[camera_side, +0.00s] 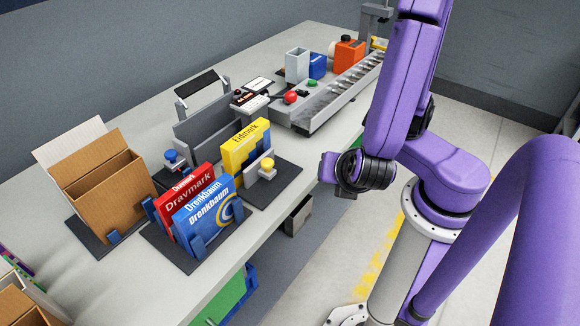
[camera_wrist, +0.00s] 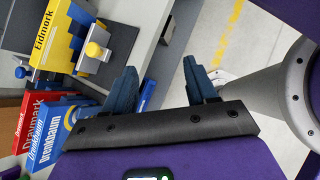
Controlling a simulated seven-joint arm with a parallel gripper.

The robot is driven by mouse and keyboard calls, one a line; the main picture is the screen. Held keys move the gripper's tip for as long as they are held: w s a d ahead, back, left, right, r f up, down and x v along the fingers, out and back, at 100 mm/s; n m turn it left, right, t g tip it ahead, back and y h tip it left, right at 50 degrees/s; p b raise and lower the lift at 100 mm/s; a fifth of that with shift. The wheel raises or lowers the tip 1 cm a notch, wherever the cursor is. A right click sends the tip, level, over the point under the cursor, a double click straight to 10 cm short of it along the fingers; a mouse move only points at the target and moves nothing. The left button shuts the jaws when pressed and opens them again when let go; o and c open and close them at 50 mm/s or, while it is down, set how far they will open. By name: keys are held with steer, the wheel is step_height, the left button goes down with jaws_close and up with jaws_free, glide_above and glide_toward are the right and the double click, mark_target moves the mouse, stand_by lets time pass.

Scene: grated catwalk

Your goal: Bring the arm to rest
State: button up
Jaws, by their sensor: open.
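My purple arm is folded back beside the table in the side view, with its wrist just off the table's front edge. My gripper (camera_wrist: 160,88) shows in the wrist view with its two dark blue fingers apart and nothing between them. In the side view the fingers are hidden behind the dark wrist (camera_side: 350,172). The gripper touches none of the boxes.
On the table (camera_side: 206,293) stand a cardboard box (camera_side: 105,200), red (camera_side: 184,200) and blue (camera_side: 207,222) boxes in a holder, and a yellow box (camera_side: 243,147) in another. A roller conveyor (camera_side: 345,92) lies behind. The floor beside the table (camera_side: 330,240) is clear.

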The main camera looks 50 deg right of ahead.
steer(key=s+d+r+m+g+y, duration=0.2)
steer(key=r+m+g+y, duration=0.3)
steer(key=m, duration=0.6)
steer(key=shift+s+d+r+y, duration=0.3)
steer(key=shift+s+y, duration=0.3)
steer(key=shift+y, duration=0.5)
